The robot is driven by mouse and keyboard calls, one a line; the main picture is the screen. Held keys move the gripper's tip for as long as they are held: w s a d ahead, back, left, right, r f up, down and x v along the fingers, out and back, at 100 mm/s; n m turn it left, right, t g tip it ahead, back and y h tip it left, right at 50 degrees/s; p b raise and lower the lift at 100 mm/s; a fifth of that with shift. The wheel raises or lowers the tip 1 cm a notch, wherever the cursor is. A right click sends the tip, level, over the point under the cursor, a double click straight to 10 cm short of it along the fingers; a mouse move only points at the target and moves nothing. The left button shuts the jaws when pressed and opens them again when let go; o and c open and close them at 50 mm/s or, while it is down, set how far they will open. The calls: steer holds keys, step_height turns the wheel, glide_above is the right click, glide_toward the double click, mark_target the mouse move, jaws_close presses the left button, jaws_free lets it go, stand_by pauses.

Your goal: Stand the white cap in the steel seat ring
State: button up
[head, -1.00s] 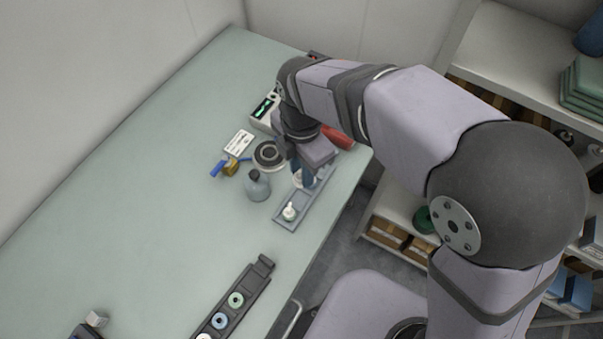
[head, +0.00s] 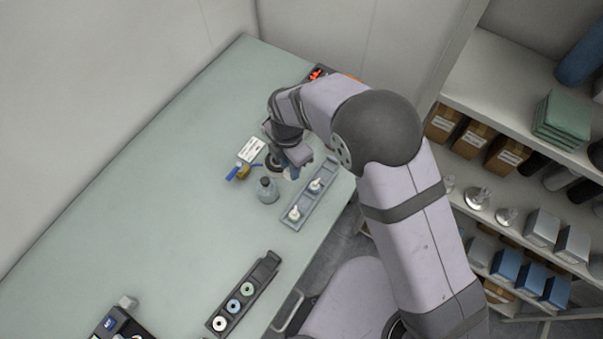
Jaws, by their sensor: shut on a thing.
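My gripper (head: 291,173) points down over the bench, left of the grey tray. It is shut on the white cap, which is mostly hidden; only a pale patch shows at the fingertips. The dark round fixture (head: 273,164), which appears to carry the steel seat ring, is just left of the gripper and partly covered by it. I cannot tell the gap between cap and ring. Two more white pieces stand in the grey tray (head: 306,202): a near one (head: 295,213) and a far one (head: 316,185).
A grey bottle (head: 268,191) stands close in front of the gripper. A white card (head: 251,150) and a blue-and-brass item (head: 240,171) lie to the left. A dark rack (head: 268,272) with several coloured rings is nearer. The left bench is clear.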

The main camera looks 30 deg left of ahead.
steer(key=a, duration=0.1)
steer(key=w+a, duration=0.2)
steer(key=shift+a+r, duration=0.25)
steer(key=shift+r, duration=0.1)
steer(key=w+a+r, duration=0.2)
steer(key=a+r, duration=0.1)
steer(key=shift+a+r, duration=0.2)
steer(key=shift+r, duration=0.05)
steer(key=shift+f, duration=0.15)
steer(key=shift+f+b, duration=2.3)
steer(key=shift+f, duration=0.9)
steer(key=shift+f, duration=0.3)
steer(key=shift+f+b, duration=0.3)
steer(key=shift+b, duration=0.1)
steer(key=shift+f, duration=0.1)
